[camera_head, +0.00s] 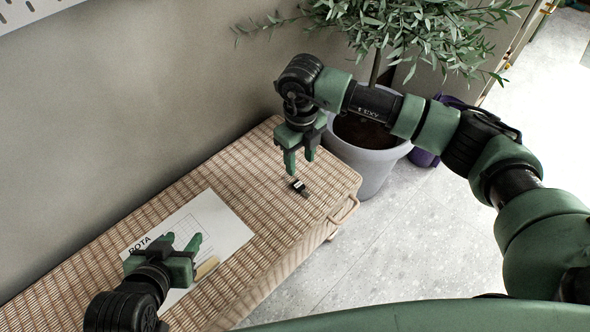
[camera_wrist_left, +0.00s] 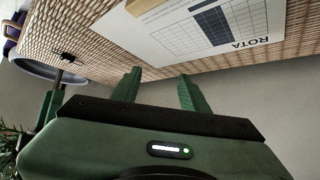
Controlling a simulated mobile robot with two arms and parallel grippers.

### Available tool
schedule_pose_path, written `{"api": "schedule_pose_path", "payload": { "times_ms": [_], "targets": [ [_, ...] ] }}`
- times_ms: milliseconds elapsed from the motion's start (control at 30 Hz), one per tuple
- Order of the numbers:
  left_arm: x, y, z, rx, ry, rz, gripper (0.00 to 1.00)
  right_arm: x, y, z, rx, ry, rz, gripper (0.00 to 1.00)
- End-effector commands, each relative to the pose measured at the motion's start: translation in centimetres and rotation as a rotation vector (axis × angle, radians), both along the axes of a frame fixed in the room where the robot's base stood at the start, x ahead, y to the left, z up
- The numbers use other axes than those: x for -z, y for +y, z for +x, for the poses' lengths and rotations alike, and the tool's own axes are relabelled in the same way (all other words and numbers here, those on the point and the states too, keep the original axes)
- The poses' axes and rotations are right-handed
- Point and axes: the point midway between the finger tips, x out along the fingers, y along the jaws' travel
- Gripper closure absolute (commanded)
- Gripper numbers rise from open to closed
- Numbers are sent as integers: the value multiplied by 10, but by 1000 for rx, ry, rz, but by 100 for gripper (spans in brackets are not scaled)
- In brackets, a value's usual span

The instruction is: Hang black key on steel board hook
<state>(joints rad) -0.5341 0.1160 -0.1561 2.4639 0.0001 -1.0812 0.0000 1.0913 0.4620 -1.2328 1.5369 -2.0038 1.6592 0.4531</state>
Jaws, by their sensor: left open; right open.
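The black key (camera_head: 299,187), with a small pale patch, lies on the woven bench (camera_head: 262,165) near its right end. My right gripper (camera_head: 300,163) is open and points down just above and behind the key, apart from it. My left gripper (camera_head: 183,240) is open and empty over the paper sheet; its fingers also show in the left wrist view (camera_wrist_left: 160,75). A small dark item (camera_wrist_left: 67,56) at the bench edge there may be the key. A pale slotted board (camera_head: 28,14), perhaps the steel board, is cut off at the top left; no hook shows.
A sheet marked ROTA (camera_head: 215,222) lies on the bench with a tan block (camera_head: 207,268) on it, partly behind my left gripper. A grey pot (camera_head: 375,168) with a leafy plant stands beyond the bench's right end. A purple item (camera_head: 424,157) is behind it.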

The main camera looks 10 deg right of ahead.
Motion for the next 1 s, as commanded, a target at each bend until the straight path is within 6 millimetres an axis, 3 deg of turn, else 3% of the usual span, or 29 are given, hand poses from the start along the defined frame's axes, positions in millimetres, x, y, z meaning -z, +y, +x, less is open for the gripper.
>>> {"api": "schedule_pose_path", "payload": {
  "times_ms": [500, 1000],
  "targets": [
    [-35, -15, 35, 18, -241, -55, 56, 16, 1, 0, -1, 0, 2, 55],
    [-78, -26, 58, 33, -477, -111, 56, 31, 1, 0, -2, 1, 3, 55]
  ]
}}
